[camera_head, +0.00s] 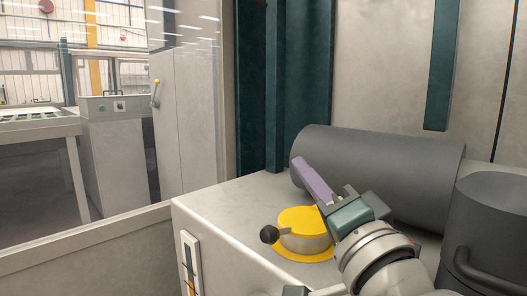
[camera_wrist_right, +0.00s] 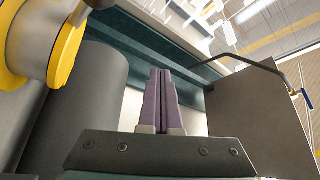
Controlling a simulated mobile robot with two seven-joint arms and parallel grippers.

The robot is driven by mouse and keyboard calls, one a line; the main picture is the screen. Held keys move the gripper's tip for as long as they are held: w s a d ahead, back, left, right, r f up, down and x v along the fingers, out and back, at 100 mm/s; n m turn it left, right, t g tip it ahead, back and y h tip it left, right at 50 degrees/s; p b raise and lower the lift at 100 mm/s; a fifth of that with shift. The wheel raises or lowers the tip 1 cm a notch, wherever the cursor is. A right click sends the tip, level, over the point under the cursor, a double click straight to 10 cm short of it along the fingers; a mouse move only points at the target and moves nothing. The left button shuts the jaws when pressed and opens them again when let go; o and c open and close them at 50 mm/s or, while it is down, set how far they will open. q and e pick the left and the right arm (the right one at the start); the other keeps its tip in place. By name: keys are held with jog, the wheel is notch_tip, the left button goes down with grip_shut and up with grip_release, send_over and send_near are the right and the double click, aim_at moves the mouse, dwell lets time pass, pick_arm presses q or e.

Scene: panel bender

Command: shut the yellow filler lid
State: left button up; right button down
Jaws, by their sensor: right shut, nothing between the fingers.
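The yellow filler lid (camera_head: 302,219) lies as a disc over a short pale neck on top of the light grey cabinet, and it looks level. A black ball knob (camera_head: 269,234) sticks out at its left side. A yellow flange (camera_head: 305,254) rings the foot of the neck. In the right wrist view, yellow rims and the pale neck (camera_wrist_right: 28,35) show at the upper left. My right gripper (camera_head: 301,165) has its purple fingers together and empty, just behind and above the lid's right edge. Contact with the lid cannot be told.
A dark grey horizontal cylinder (camera_head: 390,165) lies right behind my right gripper. A dark upright drum (camera_head: 492,215) with a handle stands at the right. The cabinet top (camera_head: 225,205) is clear left of the lid. A low wall (camera_head: 90,245) runs at the left.

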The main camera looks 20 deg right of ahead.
aim_at(295, 221)
jog(key=shift+s+a+f+n+t+y+b, duration=0.2)
jog(key=shift+a+f+n+b, duration=0.35)
jog(key=shift+f, duration=0.35)
jog(key=shift+s+a+f+n+t+y+b, duration=0.15)
jog(key=shift+a+f+n+b, duration=0.25)
jog(key=shift+f+b, duration=0.45)
jog(key=shift+s+a+f+n+t+y+b, duration=0.2)
jog(key=shift+a+f+n+b, duration=0.3)
jog(key=shift+f, duration=0.5)
jog(key=shift+s+f, duration=0.1)
